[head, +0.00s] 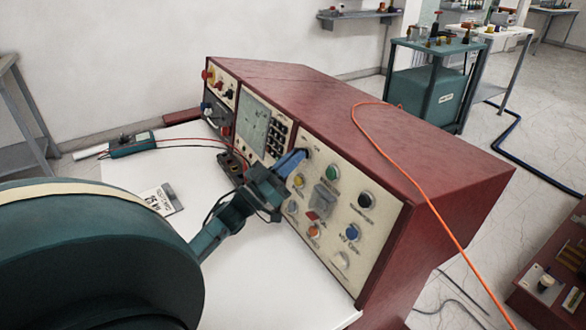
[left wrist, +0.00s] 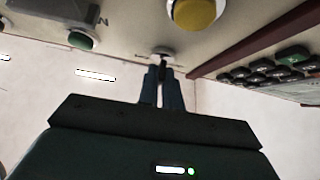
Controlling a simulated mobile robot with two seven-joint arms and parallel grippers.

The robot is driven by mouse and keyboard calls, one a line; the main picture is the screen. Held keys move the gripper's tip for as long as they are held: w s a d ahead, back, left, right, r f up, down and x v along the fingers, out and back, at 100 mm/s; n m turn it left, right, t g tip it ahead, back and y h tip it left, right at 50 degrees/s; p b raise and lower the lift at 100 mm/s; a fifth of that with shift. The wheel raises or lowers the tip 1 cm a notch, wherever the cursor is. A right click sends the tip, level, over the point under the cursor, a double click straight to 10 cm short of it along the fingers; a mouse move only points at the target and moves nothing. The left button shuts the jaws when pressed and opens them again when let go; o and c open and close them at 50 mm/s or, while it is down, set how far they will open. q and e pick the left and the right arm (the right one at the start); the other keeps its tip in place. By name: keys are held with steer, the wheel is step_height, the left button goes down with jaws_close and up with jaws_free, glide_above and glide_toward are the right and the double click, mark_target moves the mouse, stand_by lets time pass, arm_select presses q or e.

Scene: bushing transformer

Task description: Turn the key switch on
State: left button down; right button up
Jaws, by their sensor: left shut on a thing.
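The key switch (left wrist: 162,52) is a small pale round fitting on the cream front panel (head: 377,230) of a red console. It shows in the left wrist view just beyond my fingertips, with a dark key part between them. My left gripper (head: 292,161) reaches the upper left of this panel with its blue fingers. In the left wrist view the left gripper (left wrist: 163,74) is shut on the key, with its two fingers close together. In the head view the fingers hide the key switch. My right gripper is not in view.
A yellow button (left wrist: 195,12) and a green button (left wrist: 82,39) are near the fingers. An orange cable (head: 436,205) runs over the red console (head: 440,165).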

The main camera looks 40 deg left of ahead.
arm_select(q)
steer(key=m+g+h+b, duration=0.2)
steer(key=m+h, duration=0.1)
steer(key=m, duration=0.2)
steer(key=m+g+h+b, duration=0.1)
steer(key=m+g+h, duration=0.2)
steer(key=m, duration=0.3)
steer(key=m+g+h+b, duration=0.2)
steer(key=m+g+h, duration=0.1)
steer(key=m, duration=0.2)
steer(key=shift+w+a+r+h+b, duration=0.1)
steer(key=shift+w+a+h+b, duration=0.05)
steer(key=shift+a+h+b, duration=0.2)
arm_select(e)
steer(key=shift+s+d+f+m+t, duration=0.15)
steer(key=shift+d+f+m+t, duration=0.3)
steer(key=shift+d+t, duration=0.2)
arm_select(q)
steer(key=shift+m, duration=0.3)
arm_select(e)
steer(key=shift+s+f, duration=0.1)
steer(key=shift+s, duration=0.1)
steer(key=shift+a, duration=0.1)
arm_select(q)
steer(key=c, duration=1.6)
jaws_free()
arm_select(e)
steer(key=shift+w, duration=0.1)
arm_select(q)
steer(key=shift+a, duration=0.1)
